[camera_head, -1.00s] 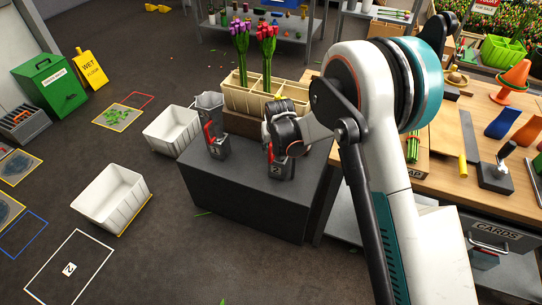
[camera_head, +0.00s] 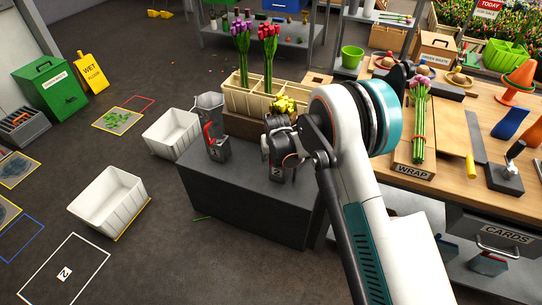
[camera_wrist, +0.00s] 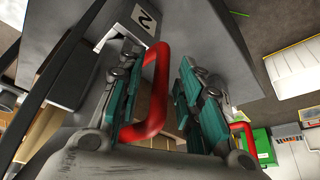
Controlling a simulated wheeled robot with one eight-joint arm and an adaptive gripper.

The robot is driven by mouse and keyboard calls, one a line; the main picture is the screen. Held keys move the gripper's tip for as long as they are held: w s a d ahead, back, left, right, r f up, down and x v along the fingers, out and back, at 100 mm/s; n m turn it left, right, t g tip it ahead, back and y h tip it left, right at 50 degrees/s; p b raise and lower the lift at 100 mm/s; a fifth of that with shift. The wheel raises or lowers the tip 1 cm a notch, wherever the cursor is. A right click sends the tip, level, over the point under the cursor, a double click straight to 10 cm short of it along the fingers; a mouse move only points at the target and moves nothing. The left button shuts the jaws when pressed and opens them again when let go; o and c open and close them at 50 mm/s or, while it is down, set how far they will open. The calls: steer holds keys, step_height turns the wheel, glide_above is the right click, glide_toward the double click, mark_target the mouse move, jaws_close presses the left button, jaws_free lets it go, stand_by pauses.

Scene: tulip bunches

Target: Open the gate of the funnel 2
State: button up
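Funnel 2 (camera_head: 278,171) stands on the right part of the dark grey block, marked by its "2" plate. My gripper and wrist cover its upper part in the head view. In the wrist view its "2" label (camera_wrist: 145,19) shows at the top, and its red gate handle (camera_wrist: 157,85) is a bent red bar. My gripper (camera_wrist: 160,73) is open, with a teal-padded finger on each side of the handle. The handle lies closer to the left finger; whether it touches is unclear. In the head view my gripper (camera_head: 284,152) is small and partly hidden by my arm.
A second grey funnel (camera_head: 212,125) with a red handle stands left on the same block (camera_head: 245,205). Behind is a wooden planter (camera_head: 255,100) with purple and pink tulips and yellow flowers. White bins (camera_head: 108,200) stand on the floor at left. A wooden workbench (camera_head: 450,140) is at right.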

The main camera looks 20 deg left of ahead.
jaws_close()
steer(key=shift+d, duration=0.1)
steer(key=s+d+n+g+y, duration=0.1)
steer(key=s+d+n, duration=0.2)
steer(key=d, duration=0.8)
steer(key=shift+s+d+n, duration=0.4)
steer(key=shift+n, duration=0.5)
steer(key=shift+r, duration=0.1)
